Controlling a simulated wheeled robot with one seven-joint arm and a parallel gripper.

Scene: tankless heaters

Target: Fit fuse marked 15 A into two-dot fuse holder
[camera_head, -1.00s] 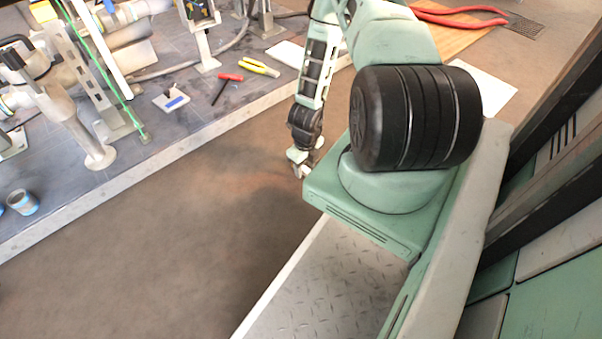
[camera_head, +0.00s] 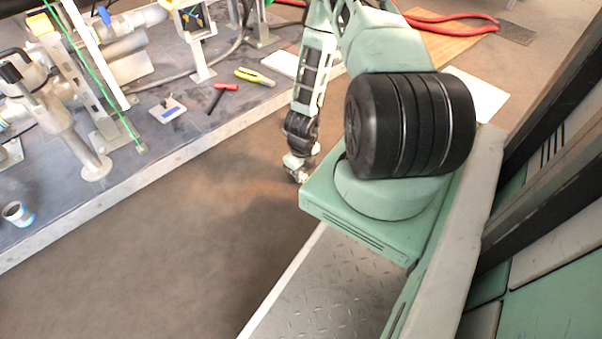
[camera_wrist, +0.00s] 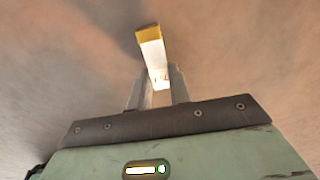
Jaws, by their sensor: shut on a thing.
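In the wrist view, my gripper (camera_wrist: 158,88) is shut on a pale, bar-shaped piece with a yellow end, which I take to be the fuse (camera_wrist: 152,51). It sticks out beyond the fingertips, yellow end away from the palm. No 15 A marking can be read. In the head view, my gripper (camera_head: 298,174) hangs low over the brown floor, just left of my green base, and the held piece is too small to make out there. I cannot pick out a two-dot fuse holder in either view.
A grey raised platform (camera_head: 205,134) at left carries pipes, posts, a red-handled tool (camera_head: 217,97), yellow pliers (camera_head: 254,77), a small plate with a blue mark (camera_head: 168,109) and a cup-like part (camera_head: 18,213). Brown floor (camera_head: 150,265) between is clear.

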